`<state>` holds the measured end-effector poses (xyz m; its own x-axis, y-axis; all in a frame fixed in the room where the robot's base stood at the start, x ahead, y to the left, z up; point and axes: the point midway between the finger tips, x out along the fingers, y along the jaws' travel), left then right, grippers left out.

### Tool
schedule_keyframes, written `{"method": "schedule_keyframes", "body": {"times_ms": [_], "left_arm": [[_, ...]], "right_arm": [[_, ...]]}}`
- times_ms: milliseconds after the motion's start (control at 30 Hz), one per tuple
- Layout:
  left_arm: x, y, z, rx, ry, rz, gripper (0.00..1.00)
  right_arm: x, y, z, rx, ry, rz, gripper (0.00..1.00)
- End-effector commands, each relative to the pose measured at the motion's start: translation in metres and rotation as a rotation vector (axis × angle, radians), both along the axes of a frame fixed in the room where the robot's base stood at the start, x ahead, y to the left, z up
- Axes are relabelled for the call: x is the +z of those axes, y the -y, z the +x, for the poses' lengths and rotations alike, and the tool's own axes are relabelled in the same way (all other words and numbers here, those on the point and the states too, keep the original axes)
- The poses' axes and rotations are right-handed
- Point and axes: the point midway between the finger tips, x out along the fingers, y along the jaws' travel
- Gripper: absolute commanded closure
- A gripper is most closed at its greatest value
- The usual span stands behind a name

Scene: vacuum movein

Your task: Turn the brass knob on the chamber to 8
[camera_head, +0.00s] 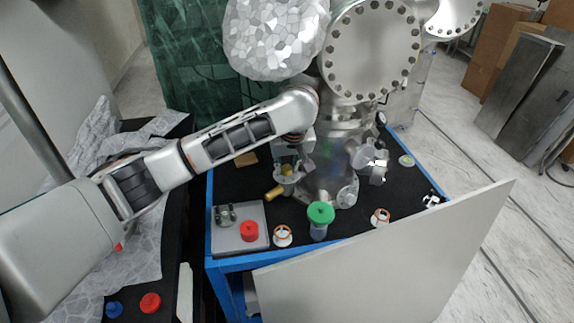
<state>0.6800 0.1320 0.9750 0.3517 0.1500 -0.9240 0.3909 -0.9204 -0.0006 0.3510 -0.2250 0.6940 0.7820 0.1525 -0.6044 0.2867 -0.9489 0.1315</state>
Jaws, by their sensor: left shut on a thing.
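The steel vacuum chamber (338,150) stands on a black-topped blue cart. A brass-coloured knob (274,194) shows low on its left side, at the end of a small metal fitting. My left arm reaches in from the left, and my left gripper (291,168) points down beside the chamber at this fitting. It is shut on the brass knob, though the fingertips are small and partly hidden against the metal. The number marks on the knob are too small to read. My right gripper is not in view.
A grey tray (226,240) with a red cap (250,231) sits at the cart's front left. A green-capped jar (320,222) and two orange-ringed parts (282,236) stand along the front edge. A pale panel (390,262) slants across the cart's front.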

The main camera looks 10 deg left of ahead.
Motion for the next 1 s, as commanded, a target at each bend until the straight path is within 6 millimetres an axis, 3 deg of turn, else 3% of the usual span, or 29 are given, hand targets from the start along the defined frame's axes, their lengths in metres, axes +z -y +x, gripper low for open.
{"method": "schedule_keyframes", "body": {"times_ms": [1000], "left_arm": [[0.0012, -0.0057, 0.0011, -0.888, 0.003, -0.003, 0.98]], "right_arm": [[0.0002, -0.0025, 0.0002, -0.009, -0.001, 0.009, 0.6]]}}
